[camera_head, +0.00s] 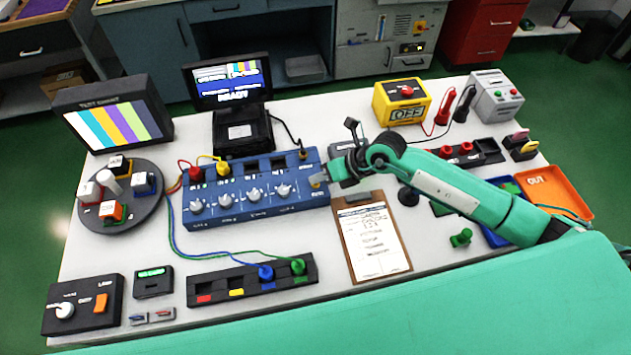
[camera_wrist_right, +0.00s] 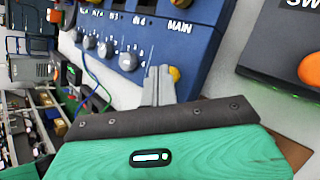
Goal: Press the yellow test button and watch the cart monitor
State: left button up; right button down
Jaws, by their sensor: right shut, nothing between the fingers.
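The yellow test button (camera_wrist_right: 174,74) sits on the front right corner of the blue switcher box (camera_head: 250,199), close to the word MAIN in the right wrist view. My right gripper (camera_head: 324,180) is at that corner, its shut, empty fingers (camera_wrist_right: 158,86) just beside the button; I cannot tell whether they touch it. In the head view the fingers partly cover the button. A black monitor (camera_head: 228,82) behind the box shows colour bars and the word READY. A larger TEST CHART screen (camera_head: 112,116) with colour stripes stands to its left. My left gripper is not in view.
A yellow OFF box (camera_head: 404,103) stands at the back right. A dark socket strip (camera_head: 240,284) with blue and green plugs lies in front. An orange tray (camera_head: 556,191) is at the right edge.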

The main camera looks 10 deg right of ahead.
jog(key=shift+f, duration=0.25)
jog(key=shift+r, duration=0.1)
jog(key=shift+r+p, duration=0.6)
jog(key=shift+r, duration=0.25)
jog(key=shift+r, duration=0.1)
notch_tip(320, 180, up, 5)
jog(key=p, duration=0.3)
jog(key=shift+p, duration=0.35)
dwell(0.6)
